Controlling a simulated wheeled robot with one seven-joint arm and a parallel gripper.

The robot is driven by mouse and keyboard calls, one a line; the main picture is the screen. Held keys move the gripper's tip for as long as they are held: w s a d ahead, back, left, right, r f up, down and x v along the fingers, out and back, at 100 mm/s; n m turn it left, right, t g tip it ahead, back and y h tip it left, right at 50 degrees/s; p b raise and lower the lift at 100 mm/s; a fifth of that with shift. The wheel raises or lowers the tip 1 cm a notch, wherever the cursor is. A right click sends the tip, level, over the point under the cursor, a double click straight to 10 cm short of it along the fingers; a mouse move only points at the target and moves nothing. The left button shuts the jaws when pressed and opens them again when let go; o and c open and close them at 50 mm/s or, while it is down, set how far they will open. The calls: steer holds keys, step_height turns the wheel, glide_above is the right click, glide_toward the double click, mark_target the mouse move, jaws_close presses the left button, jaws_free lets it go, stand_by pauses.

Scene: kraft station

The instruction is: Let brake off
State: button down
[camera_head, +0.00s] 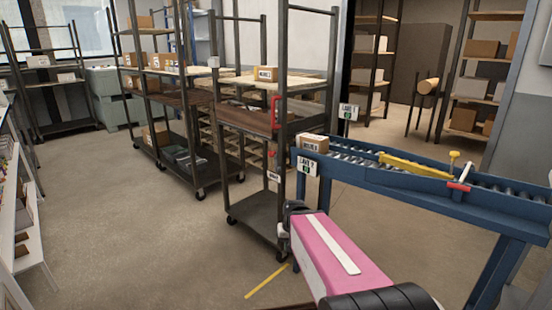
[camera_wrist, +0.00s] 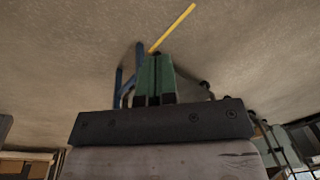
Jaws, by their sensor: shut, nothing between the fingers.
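The dark shelf cart (camera_head: 259,212) stands on casters near the picture's centre. Low on its front right post is a small red part (camera_head: 271,154) with a white tag (camera_head: 273,177) below it; the tag's writing is too small to read surely. I cannot tell from the picture which way the brake is set. My gripper (camera_wrist: 156,60) shows its green fingers together, with nothing between them, in the wrist view. In the head view the end of my pink arm is by the cart's lower right corner, below the tag; the fingers are mostly hidden there.
A red frame (camera_head: 276,112) sits higher on the cart's post. More carts stand behind. Open floor (camera_head: 140,230) lies left.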

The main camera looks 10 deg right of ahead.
mark_target(273, 154)
steer(key=w+r+m+t+y, duration=0.4)
steer(key=w+r+t+y, duration=0.15)
steer(key=w+r, duration=0.6)
steer(key=w+d+r+m+t, duration=0.7)
steer(key=w+r, duration=0.4)
steer(key=r, duration=0.2)
steer(key=shift+w+d+r+m+t+y, duration=0.2)
steer(key=shift+w+m+t+y, duration=0.2)
steer(key=shift+t, duration=0.15)
steer(key=x, duration=1.3)
steer(key=shift+w+a+f, duration=0.1)
steer(key=shift+w+a, duration=0.1)
steer(key=shift+w, duration=0.15)
steer(key=shift+w+a, duration=0.1)
steer(key=shift+w, duration=0.05)
